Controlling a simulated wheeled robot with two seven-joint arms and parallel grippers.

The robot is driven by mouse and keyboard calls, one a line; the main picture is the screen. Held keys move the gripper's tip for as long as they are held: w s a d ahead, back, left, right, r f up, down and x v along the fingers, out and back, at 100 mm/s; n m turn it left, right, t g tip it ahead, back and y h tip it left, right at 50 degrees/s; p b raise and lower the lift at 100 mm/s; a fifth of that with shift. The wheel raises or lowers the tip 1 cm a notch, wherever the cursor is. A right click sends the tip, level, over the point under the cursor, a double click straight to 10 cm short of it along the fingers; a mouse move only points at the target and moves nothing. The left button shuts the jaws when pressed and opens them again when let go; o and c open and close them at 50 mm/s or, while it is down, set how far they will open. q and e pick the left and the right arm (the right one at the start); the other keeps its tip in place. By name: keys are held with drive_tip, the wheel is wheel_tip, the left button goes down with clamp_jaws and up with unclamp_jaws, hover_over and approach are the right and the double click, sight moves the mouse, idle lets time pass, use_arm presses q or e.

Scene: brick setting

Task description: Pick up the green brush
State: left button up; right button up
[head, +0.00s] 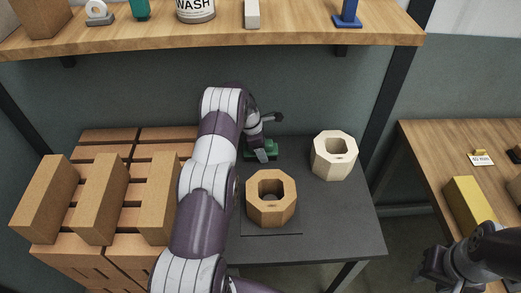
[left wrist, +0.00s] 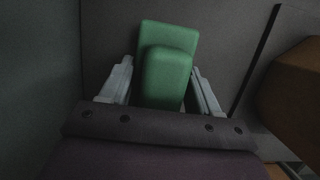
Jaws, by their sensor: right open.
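The green brush (head: 271,146) lies on the dark table near the back wall, partly hidden by my left gripper (head: 260,150) in the head view. In the left wrist view the brush (left wrist: 168,78) shows as a green block on a wider green base, between the two grey fingers of my left gripper (left wrist: 162,72). The fingers stand apart on either side, with a visible gap on the left; the right finger looks very close to it. My right gripper (head: 432,270) is open and empty at the lower right, away from the brush.
A tan octagonal brick (head: 258,213) and a cream octagonal one (head: 322,170) stand on the dark table (head: 340,230). Tan bricks (head: 98,210) on a slatted pallet (head: 128,228) are left. A shelf (head: 300,38) hangs above. A wooden table (head: 430,145) stands right.

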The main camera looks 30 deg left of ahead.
use_arm(q)
drive_tip(key=c, duration=0.4)
wheel_tip(320, 180, up, 10)
drive_tip(key=shift+f+b, duration=0.1)
drive_tip(key=shift+b, duration=0.25)
